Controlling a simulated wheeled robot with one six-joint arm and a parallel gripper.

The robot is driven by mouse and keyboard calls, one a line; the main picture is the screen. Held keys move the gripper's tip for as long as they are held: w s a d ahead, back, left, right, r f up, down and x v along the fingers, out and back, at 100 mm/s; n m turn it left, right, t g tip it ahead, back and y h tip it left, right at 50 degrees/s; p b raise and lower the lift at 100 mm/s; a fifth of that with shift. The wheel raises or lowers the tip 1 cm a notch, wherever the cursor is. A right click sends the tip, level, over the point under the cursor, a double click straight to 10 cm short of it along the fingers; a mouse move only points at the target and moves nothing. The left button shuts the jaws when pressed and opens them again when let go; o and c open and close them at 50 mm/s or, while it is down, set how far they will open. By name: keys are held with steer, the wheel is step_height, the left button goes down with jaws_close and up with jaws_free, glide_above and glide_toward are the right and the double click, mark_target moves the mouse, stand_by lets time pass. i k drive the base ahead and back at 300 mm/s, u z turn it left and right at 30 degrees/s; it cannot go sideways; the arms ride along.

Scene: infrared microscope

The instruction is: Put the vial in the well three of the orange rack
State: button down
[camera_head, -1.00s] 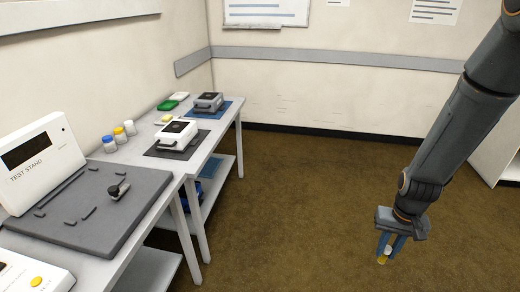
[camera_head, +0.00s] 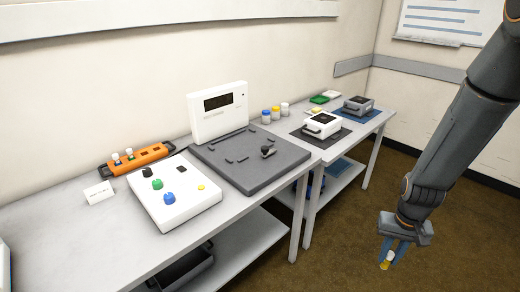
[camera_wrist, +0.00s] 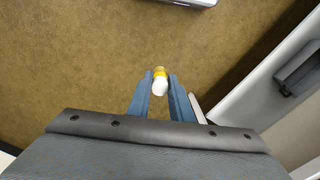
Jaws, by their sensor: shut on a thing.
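The vial (camera_head: 386,261) is small, with a white top and a yellow part below it. My gripper (camera_head: 391,256) is shut on it and holds it over the brown floor, right of the tables. In the wrist view the vial (camera_wrist: 160,80) sits between the two blue fingers of my gripper (camera_wrist: 160,85). The orange rack (camera_head: 137,160) lies on the near table at the left, against the wall. Two small vials, with a blue and a red part, stand in its left wells; dark openings show to their right. The well numbers are too small to read.
A white control box (camera_head: 174,197) with knobs stands in front of the rack, and a white card (camera_head: 99,194) beside it. The grey test stand (camera_head: 250,158) is right of it. Several capped bottles and a white device (camera_head: 322,125) stand farther right.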

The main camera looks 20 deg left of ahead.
mark_target(146, 158)
steer(key=u, duration=1.5)
